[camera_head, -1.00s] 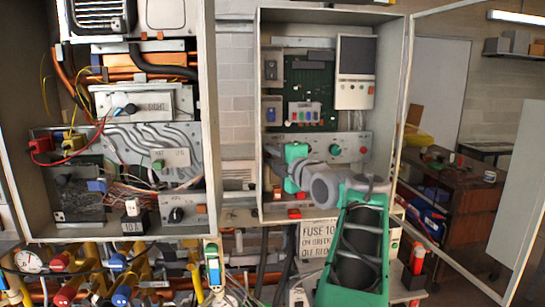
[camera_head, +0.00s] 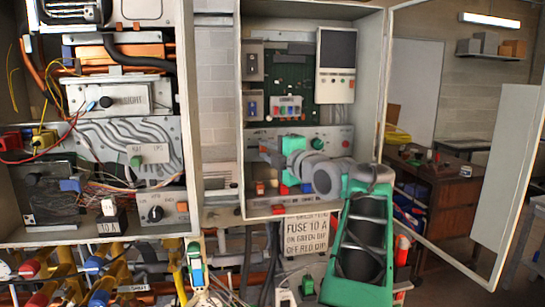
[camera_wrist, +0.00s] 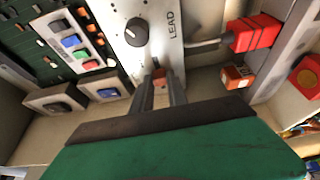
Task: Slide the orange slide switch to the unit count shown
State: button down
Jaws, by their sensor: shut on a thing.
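A light grey panel (camera_head: 340,135) with a round knob (camera_head: 318,143) sits low in the right-hand cabinet. In the wrist view the panel (camera_wrist: 185,15) carries a dark knob (camera_wrist: 136,32) and the word LEAD. My gripper (camera_wrist: 159,78) is at a slot at the panel's edge. A small orange piece, apparently the orange slide switch (camera_wrist: 160,74), shows between its dark fingers, which are closed on it. I cannot read a unit count or the switch's scale.
An orange-red switch block (camera_wrist: 237,76) and red connectors (camera_wrist: 255,33) lie beside my fingers in the wrist view. Rocker switches (camera_wrist: 107,92) are on the other side. The cabinet's open door frame (camera_head: 440,240) stands to the right. A paper sign (camera_head: 306,233) hangs below.

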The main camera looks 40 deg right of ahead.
jog(key=shift+w+a, duration=0.15)
jog(key=shift+a, duration=0.1)
jog(key=c, duration=1.3)
grip_release()
jog(key=s+b, duration=0.1)
jog(key=s, duration=0.1)
jog(key=s+b, duration=0.1)
jog(key=s, duration=0.2)
jog(key=s+a, duration=0.1)
jog(key=s, duration=0.1)
jog(key=shift+s+b, duration=0.4)
jog(key=shift+d, duration=0.1)
